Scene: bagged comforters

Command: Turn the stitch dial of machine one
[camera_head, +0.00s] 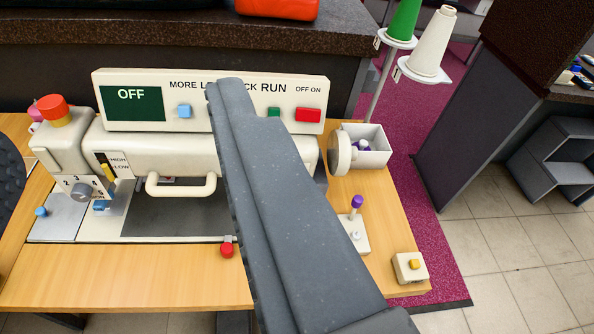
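The sewing machine (240,160) stands on a wooden table at the left and middle. Its stitch dial (79,190) is a small round grey knob on the lower left of the head, with the numbers 2, 3, 4 and 5 around it. The dial shows clear of anything in front of it. A long grey link of my arm crosses the view from the bottom right up to the machine's sign panel and hides part of the machine. No gripper fingers can be made out, so my gripper's place relative to the dial cannot be told.
The sign panel (133,104) reads OFF. A HIGH/LOW slider (105,171), a red-topped knob (54,107), a handle (180,188) and a red ball lever (227,250) are near the dial. Thread cones (433,40) stand at the back right. The wooden table front (120,280) is clear.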

